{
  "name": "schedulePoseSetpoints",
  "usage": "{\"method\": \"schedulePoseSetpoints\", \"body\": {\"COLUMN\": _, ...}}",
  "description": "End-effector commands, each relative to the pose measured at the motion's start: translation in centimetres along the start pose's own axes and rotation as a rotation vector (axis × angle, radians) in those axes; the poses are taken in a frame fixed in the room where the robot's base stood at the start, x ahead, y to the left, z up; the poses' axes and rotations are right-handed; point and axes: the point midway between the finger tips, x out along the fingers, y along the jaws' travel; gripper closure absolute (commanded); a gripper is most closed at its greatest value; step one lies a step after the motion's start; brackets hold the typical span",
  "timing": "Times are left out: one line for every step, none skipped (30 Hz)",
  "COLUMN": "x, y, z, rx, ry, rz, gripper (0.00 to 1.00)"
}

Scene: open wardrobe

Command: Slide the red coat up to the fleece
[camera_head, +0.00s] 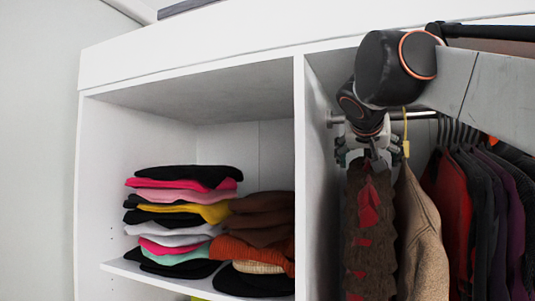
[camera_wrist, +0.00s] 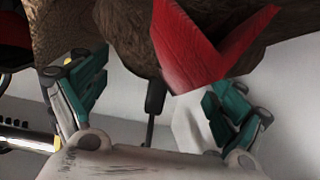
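A plain red coat (camera_head: 452,205) hangs right of a tan fleece-like coat (camera_head: 422,235), with a gap between them. Left of the tan one, close beside it, hangs a dark brown, shaggy garment with red patches (camera_head: 369,250). My gripper (camera_head: 366,148) is at the rail above this brown garment. In the wrist view my gripper (camera_wrist: 158,105) has its fingers spread wide, with a dark hanger neck (camera_wrist: 152,100) between them and apart from both. The brown garment (camera_wrist: 130,38) and a red patch (camera_wrist: 203,48) show above; tan cloth (camera_wrist: 60,28) is at left.
The metal rail (camera_head: 420,115) runs across the right bay. Dark and purple garments (camera_head: 512,215) crowd its right side. A white divider (camera_head: 307,180) stands close left of my gripper. Folded clothes (camera_head: 180,215) fill the left shelf.

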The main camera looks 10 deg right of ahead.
Motion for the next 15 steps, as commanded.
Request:
{"method": "schedulePoseSetpoints", "body": {"x": 0.0, "y": 0.0, "z": 0.0, "rx": 0.0, "ry": 0.0, "rz": 0.0, "gripper": 0.31}}
{"method": "schedulePoseSetpoints", "body": {"x": -0.01, "y": 0.0, "z": 0.0, "rx": 0.0, "ry": 0.0, "rz": 0.0, "gripper": 0.38}}
{"method": "schedulePoseSetpoints", "body": {"x": -0.01, "y": 0.0, "z": 0.0, "rx": 0.0, "ry": 0.0, "rz": 0.0, "gripper": 0.47}}
{"method": "schedulePoseSetpoints", "body": {"x": -0.01, "y": 0.0, "z": 0.0, "rx": 0.0, "ry": 0.0, "rz": 0.0, "gripper": 0.54}}
{"method": "schedulePoseSetpoints", "body": {"x": -0.01, "y": 0.0, "z": 0.0, "rx": 0.0, "ry": 0.0, "rz": 0.0, "gripper": 0.6}}
{"method": "schedulePoseSetpoints", "body": {"x": -0.02, "y": 0.0, "z": 0.0, "rx": 0.0, "ry": 0.0, "rz": 0.0, "gripper": 0.69}}
{"method": "schedulePoseSetpoints", "body": {"x": -0.02, "y": 0.0, "z": 0.0, "rx": 0.0, "ry": 0.0, "rz": 0.0, "gripper": 0.76}}
{"method": "schedulePoseSetpoints", "body": {"x": -0.02, "y": 0.0, "z": 0.0, "rx": 0.0, "ry": 0.0, "rz": 0.0, "gripper": 0.83}}
{"method": "schedulePoseSetpoints", "body": {"x": -0.02, "y": 0.0, "z": 0.0, "rx": 0.0, "ry": 0.0, "rz": 0.0, "gripper": 0.89}}
{"method": "schedulePoseSetpoints", "body": {"x": -0.02, "y": 0.0, "z": 0.0, "rx": 0.0, "ry": 0.0, "rz": 0.0, "gripper": 0.89}}
{"method": "schedulePoseSetpoints", "body": {"x": -0.03, "y": -0.01, "z": 0.0, "rx": 0.0, "ry": 0.0, "rz": 0.0, "gripper": 0.89}}
{"method": "schedulePoseSetpoints", "body": {"x": -0.03, "y": -0.03, "z": 0.0, "rx": 0.0, "ry": 0.0, "rz": 0.0, "gripper": 0.89}}
{"method": "schedulePoseSetpoints", "body": {"x": -0.03, "y": -0.06, "z": 0.0, "rx": 0.0, "ry": 0.0, "rz": 0.0, "gripper": 0.89}}
{"method": "schedulePoseSetpoints", "body": {"x": -0.03, "y": -0.1, "z": -0.01, "rx": 0.0, "ry": 0.0, "rz": 0.0, "gripper": 0.89}}
{"method": "schedulePoseSetpoints", "body": {"x": -0.03, "y": -0.17, "z": -0.01, "rx": -0.001, "ry": 0.0, "rz": 0.0, "gripper": 0.89}}
